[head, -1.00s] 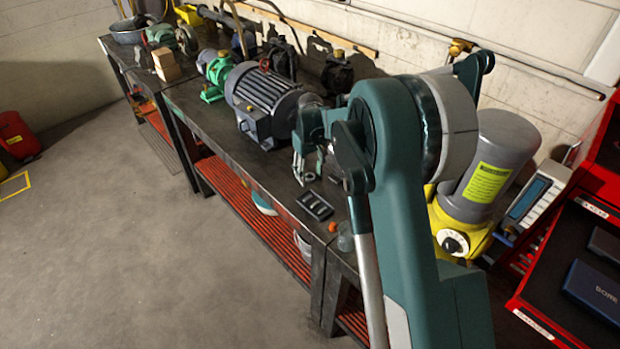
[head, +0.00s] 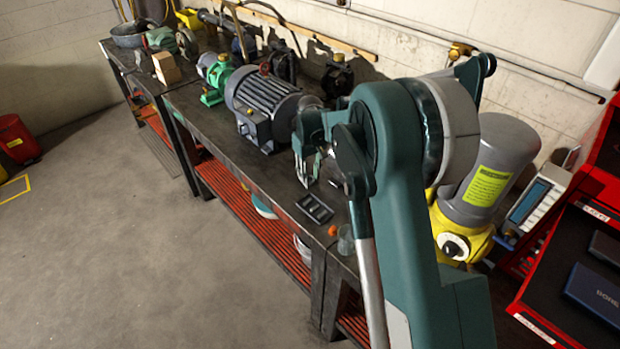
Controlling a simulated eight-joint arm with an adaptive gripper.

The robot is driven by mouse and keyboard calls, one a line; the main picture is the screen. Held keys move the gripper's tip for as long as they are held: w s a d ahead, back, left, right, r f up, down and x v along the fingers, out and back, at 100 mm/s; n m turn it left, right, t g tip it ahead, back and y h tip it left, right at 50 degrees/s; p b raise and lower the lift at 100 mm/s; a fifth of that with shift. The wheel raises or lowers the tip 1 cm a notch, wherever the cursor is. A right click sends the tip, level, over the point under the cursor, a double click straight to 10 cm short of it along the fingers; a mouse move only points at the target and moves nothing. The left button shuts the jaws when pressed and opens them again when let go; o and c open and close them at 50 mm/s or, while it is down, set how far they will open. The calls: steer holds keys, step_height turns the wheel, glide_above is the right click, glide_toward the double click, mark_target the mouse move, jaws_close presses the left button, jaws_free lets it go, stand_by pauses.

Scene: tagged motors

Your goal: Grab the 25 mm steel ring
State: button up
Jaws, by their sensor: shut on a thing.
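My gripper (head: 308,179) is low over the dark workbench (head: 240,168), in front of the grey motor's right end. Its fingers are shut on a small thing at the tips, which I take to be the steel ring. The ring itself is too small and too covered by the fingers to make out, and I cannot read its size.
A grey finned motor (head: 265,108) stands close behind and left of my gripper. A small black slotted tray (head: 315,208) lies just in front, with an orange piece (head: 332,230) and a clear jar (head: 345,241) near the bench edge. A green pump (head: 214,85) stands farther left.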

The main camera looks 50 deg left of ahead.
step_height(320, 180, up, 10)
steer(key=shift+f, duration=0.25)
stand_by(0.3)
